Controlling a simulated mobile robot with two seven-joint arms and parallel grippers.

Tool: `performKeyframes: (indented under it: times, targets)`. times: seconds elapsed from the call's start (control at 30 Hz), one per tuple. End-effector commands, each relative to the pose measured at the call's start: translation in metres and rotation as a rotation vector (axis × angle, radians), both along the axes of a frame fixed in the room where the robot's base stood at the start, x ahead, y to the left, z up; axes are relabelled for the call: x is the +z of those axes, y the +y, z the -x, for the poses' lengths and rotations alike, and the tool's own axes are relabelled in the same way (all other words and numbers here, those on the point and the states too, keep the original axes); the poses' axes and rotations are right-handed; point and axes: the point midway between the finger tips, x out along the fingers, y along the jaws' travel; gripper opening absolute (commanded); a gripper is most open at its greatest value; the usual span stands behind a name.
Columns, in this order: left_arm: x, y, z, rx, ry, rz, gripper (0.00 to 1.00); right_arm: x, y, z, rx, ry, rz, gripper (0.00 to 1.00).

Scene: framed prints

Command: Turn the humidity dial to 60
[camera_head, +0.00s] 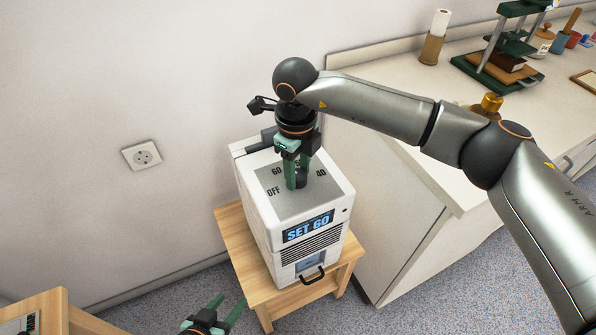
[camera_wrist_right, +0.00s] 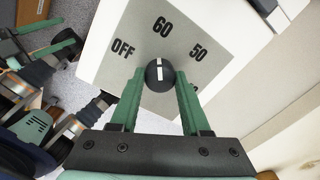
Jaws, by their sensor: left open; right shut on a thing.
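The white humidifier box (camera_head: 262,225) stands on a small wooden stool. Its front display (camera_head: 308,227) reads "SET 60". The black humidity dial (camera_wrist_right: 160,74) sits on the grey top plate, among the printed marks OFF, 60 and 50. Its white pointer line is directed roughly at the 60 mark (camera_wrist_right: 162,27). My right gripper (camera_head: 297,186) points down over the top plate and hides the dial in the head view. In the right wrist view its green fingers are shut on the dial, one on each side. My left gripper (camera_head: 228,303) is open and empty, low in front of the stool.
The wooden stool (camera_head: 235,245) stands close to a white counter (camera_head: 390,120) on the right. A green press (camera_head: 500,60) and several small items stand on the counter. A wall socket (camera_head: 142,155) is at left. Another wooden piece (camera_head: 65,310) is at lower left.

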Motion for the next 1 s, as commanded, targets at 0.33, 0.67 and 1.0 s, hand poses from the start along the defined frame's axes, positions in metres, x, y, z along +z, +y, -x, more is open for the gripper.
performKeyframes:
  times: [0.33,0.67,1.0]
  targets:
    - [0.0000,-0.0016,-0.0029,-0.005,-0.005,0.001,0.52,0.0003,-0.0003,-0.0002,-0.113,-0.001,0.002,0.00]
    - [-0.0006,-0.0020,-0.0026,-0.006,-0.003,0.001,0.52,0.0005,-0.0003,-0.0002,-0.127,-0.001,0.002,0.00]
    - [-0.0020,-0.0020,-0.0018,-0.006,0.001,0.000,0.52,0.0005,-0.0003,-0.0002,-0.125,0.000,0.002,0.67]
